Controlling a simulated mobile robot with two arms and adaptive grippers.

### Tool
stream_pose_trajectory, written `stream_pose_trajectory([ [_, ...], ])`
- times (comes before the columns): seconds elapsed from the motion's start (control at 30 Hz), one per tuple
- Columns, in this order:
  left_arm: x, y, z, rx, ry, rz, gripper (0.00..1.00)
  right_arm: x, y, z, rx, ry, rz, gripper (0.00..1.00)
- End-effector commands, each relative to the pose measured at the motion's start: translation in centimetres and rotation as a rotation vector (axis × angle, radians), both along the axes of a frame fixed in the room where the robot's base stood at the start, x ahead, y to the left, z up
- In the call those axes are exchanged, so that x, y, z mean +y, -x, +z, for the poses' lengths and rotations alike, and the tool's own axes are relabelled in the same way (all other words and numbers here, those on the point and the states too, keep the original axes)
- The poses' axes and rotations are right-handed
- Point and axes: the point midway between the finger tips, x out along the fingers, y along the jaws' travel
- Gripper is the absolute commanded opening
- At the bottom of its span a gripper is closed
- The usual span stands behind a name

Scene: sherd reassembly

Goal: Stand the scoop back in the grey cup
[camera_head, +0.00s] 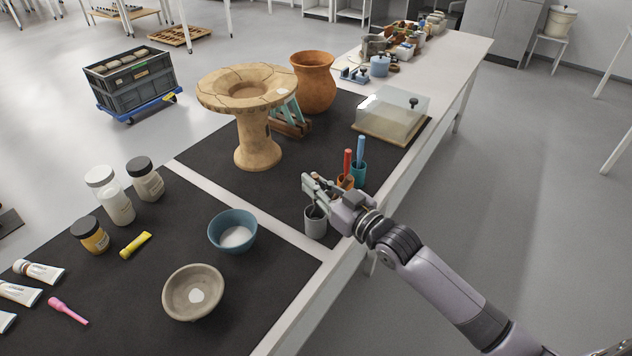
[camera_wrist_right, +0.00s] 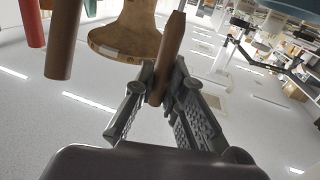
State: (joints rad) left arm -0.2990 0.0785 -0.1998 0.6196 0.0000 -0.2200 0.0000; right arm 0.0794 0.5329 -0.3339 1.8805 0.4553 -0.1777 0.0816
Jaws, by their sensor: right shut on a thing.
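The grey cup (camera_head: 316,226) stands upright at the right edge of the dark mat. My right gripper (camera_head: 318,188) is just above the cup's mouth in the head view. In the right wrist view the right gripper (camera_wrist_right: 160,95) is shut on the brown handle of the scoop (camera_wrist_right: 170,50). The scoop's lower end is hard to make out in the head view. A dark shape shows in the cup's mouth, and I cannot tell whether the scoop's end is inside or only over it. My left gripper is not in view.
A blue bowl (camera_head: 232,231) and a stone-coloured bowl (camera_head: 193,292) are to the left. A clay pedestal vessel (camera_head: 257,140) stands farther back.

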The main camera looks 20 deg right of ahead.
Motion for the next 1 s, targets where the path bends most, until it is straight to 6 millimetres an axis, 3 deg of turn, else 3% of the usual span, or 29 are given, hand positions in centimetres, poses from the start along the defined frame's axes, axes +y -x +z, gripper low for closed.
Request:
stream_pose_trajectory([
  [0.17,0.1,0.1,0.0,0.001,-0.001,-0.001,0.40,0.0,0.0,0.0,0.000,0.000,0.000,0.00],
  [0.2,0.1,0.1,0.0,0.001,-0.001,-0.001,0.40,0.0,0.0,0.0,0.000,0.000,0.000,0.12],
  [0.53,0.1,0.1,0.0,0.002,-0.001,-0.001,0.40,0.0,0.0,0.0,0.000,0.000,0.000,0.34],
  [0.87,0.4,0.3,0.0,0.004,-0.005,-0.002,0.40,-0.1,0.1,0.0,0.001,0.000,0.000,0.34],
  [1.0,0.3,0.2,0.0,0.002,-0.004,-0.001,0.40,-0.6,1.1,-0.1,0.002,0.001,-0.001,0.34],
])
